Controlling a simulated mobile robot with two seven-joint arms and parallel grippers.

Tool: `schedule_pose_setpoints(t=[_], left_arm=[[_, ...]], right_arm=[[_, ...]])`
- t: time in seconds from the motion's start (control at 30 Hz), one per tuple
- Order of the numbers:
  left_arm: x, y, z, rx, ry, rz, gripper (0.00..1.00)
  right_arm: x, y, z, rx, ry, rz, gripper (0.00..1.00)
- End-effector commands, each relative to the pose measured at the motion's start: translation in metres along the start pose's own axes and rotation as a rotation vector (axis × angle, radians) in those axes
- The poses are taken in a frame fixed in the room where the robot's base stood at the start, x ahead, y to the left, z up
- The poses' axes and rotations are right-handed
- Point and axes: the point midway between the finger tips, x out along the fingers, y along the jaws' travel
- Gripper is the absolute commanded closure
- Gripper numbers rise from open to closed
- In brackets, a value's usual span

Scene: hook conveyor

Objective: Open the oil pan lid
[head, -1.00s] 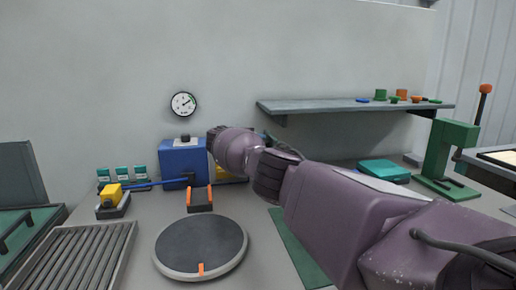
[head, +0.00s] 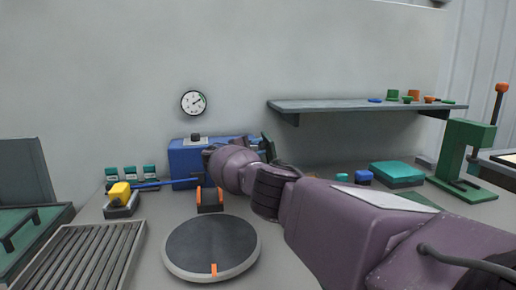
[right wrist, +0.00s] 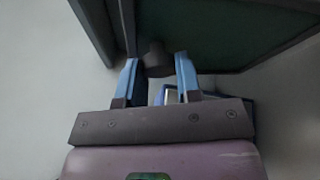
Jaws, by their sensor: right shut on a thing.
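My right gripper (right wrist: 158,72) has its two blue fingers around a dark knob (right wrist: 155,57) in the right wrist view. It is shut on this knob, which stands in front of a dark green panel with a dark frame (right wrist: 235,35), probably the lid. In the head view, my right gripper (head: 210,154) is at the front of the blue box (head: 186,159) on the bench, its fingers mostly hidden by its own wrist. A dark green upright edge (head: 268,149) shows just right of that box. I cannot tell whether the lid has opened. My left gripper is out of view.
A round grey plate (head: 210,246) with an orange mark and an orange-sided block (head: 210,200) lie in front. A yellow part (head: 120,194) and a roller rack (head: 92,256) are left. A shelf (head: 350,105) hangs above; a green press (head: 463,158) stands right.

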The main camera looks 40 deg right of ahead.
Motion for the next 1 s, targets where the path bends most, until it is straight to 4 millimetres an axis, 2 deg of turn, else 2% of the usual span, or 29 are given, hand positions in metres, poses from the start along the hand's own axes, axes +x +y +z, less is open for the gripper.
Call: schedule_pose_setpoints(t=[0.13,0.17,0.3,0.67,0.83,1.0], left_arm=[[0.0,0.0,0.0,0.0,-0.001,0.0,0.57],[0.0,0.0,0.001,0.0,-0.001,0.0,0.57],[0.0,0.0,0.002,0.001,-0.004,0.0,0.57],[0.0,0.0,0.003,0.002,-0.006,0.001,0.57],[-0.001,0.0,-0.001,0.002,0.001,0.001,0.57],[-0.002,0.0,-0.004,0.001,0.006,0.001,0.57]], right_arm=[[-0.001,0.0,-0.001,0.0,0.004,0.001,1.0],[-0.001,0.0,-0.001,0.0,0.004,0.001,0.63],[0.0,0.0,0.0,0.0,0.002,0.0,0.42],[-0.004,0.001,0.0,0.001,0.002,0.0,0.42],[-0.025,0.002,0.0,0.002,0.004,0.0,0.42],[-0.057,0.001,0.0,0.002,0.005,-0.001,0.42]])
